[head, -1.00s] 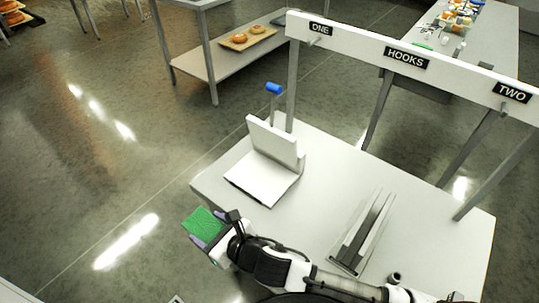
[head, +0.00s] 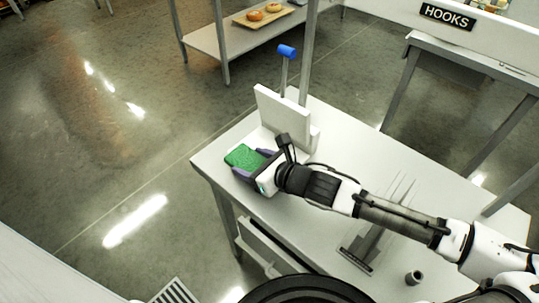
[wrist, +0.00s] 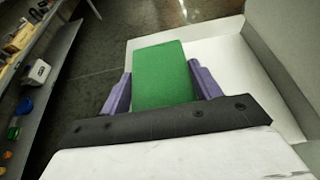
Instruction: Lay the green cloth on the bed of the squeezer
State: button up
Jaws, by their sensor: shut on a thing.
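The green cloth (head: 244,156) is a flat, folded-looking block between the purple fingers of my gripper (head: 253,164). The cloth also shows in the wrist view (wrist: 163,72), with a finger on each side. The white squeezer (head: 283,112) stands on the table, with an upright plate and a blue-ended lever (head: 287,52). In the head view my gripper is at the squeezer's front left, and cloth and gripper hide most of its bed. In the wrist view the white bed (wrist: 225,58) lies behind and right of the cloth. I cannot tell the cloth's height over it.
A rail with a HOOKS sign (head: 447,16) stands at the back right. A tray with round cheeses (head: 264,14) sits on a far shelf. Open floor lies left.

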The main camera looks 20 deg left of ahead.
jog(key=w, duration=0.2)
jog(key=w+d+p, duration=0.1)
jog(key=w, duration=0.1)
jog(key=w+d+p, duration=0.1)
jog(key=w, duration=0.1)
jog(key=shift+s+f, duration=0.15)
jog(key=shift+f, duration=0.5)
jog(key=shift+f, duration=0.2)
jog(key=o, duration=1.1)
jog(key=shift+c, duration=0.2)
jog(key=shift+d+r, duration=0.15)
jog(key=shift+r, duration=0.1)
jog(key=b+v, duration=0.2)
jog(key=v, duration=0.9)
jog(key=shift+f, duration=0.15)
jog(key=shift+s+d+r, duration=0.15)
jog(key=shift+d+r, duration=0.1)
jog(key=shift+d, duration=0.1)
